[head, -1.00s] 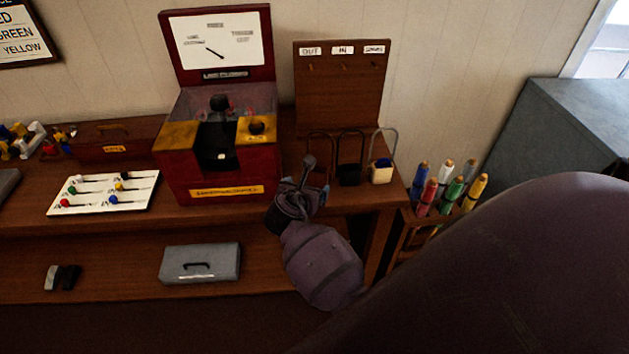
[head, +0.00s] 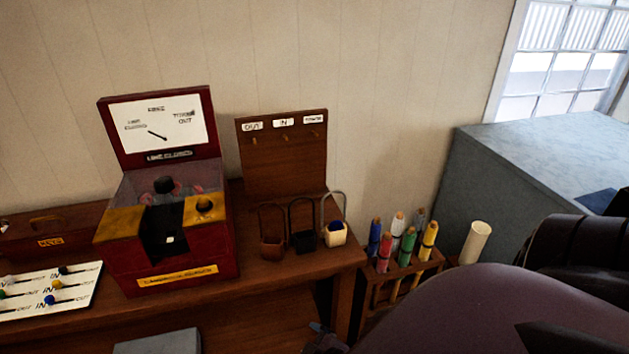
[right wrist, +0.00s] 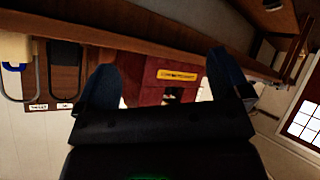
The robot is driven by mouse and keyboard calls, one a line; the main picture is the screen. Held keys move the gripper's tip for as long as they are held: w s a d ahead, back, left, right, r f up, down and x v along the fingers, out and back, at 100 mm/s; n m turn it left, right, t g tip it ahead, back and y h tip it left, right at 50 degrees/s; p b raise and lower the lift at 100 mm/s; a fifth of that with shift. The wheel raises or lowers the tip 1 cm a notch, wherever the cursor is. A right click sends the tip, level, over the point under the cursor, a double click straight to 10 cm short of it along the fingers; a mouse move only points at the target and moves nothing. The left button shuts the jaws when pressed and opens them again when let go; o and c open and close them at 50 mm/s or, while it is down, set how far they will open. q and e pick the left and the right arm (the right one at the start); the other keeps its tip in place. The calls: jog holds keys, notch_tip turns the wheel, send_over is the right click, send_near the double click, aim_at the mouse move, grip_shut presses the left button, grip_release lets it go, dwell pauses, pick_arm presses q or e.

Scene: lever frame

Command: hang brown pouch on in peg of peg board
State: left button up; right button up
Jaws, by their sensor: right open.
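The brown pouch (head: 271,246) stands on the shelf in the head view, its tall dark loop upright. It is the leftmost of three pouches. Behind them is the brown peg board (head: 284,175) with three labelled pegs. The middle peg (head: 286,137), under the IN label, is empty. My right gripper (right wrist: 162,60) is open and empty in the right wrist view. In the head view only part of it shows at the bottom edge, below and in front of the shelf and apart from the pouch. My left gripper is not in view.
A black pouch (head: 303,240) and a cream pouch (head: 335,235) stand close on the right of the brown one. A red lever box (head: 190,265) stands on the left. A rack of coloured sticks (head: 402,278) is at the right, near a grey cabinet (head: 540,160).

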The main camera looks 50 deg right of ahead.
jog(key=s+m, duration=0.2)
jog(key=m, duration=0.1)
jog(key=shift+s+a+r+y, duration=0.25)
jog(key=shift+s+a+y, duration=0.15)
